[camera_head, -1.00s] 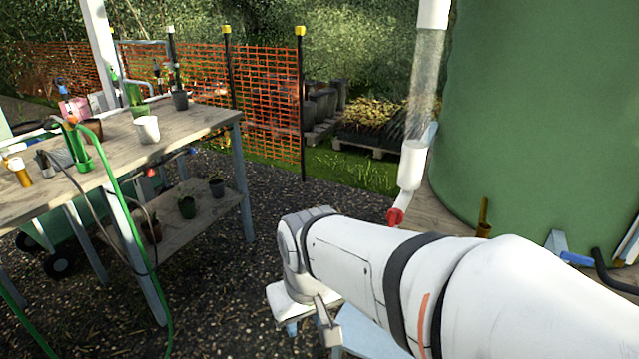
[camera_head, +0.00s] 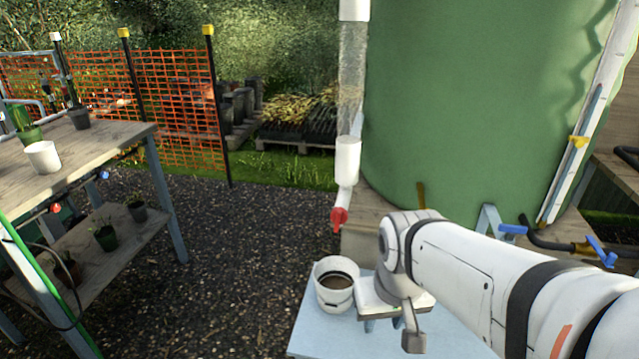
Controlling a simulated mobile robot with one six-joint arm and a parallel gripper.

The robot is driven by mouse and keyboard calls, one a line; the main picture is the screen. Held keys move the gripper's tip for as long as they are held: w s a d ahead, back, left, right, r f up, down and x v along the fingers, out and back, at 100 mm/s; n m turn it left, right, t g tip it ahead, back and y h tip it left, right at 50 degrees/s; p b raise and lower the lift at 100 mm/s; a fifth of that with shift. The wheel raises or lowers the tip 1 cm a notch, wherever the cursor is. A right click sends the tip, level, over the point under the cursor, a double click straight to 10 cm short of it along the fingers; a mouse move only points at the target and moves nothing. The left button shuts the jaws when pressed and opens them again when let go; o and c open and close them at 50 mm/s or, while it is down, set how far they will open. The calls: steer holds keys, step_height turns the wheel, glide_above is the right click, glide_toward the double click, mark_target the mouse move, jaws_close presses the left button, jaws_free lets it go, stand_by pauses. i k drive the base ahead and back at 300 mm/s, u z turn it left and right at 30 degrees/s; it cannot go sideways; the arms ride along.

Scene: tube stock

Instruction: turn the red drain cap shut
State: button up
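The red drain cap (camera_head: 338,219) is at the lower end of a short white elbow under the vertical downpipe (camera_head: 347,160), left of the green tank. The pipe has a clear middle section with white ends. My gripper (camera_head: 412,338) shows in part at the lower middle, below and to the right of the cap and apart from it. Its fingers are hard to make out, so I cannot see whether it is open or shut. Whether the cap is turned shut cannot be told from here.
A white bucket (camera_head: 335,288) with dark contents stands on a light blue table (camera_head: 300,340) below the cap, close to my gripper. The green tank (camera_head: 460,110) fills the right. A wooden bench (camera_head: 90,150) with pots stands at left. Gravel between is clear.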

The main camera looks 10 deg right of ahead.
mark_target(338, 216)
steer(key=u, duration=0.05)
steer(key=i, duration=1)
steer(key=z, duration=0.05)
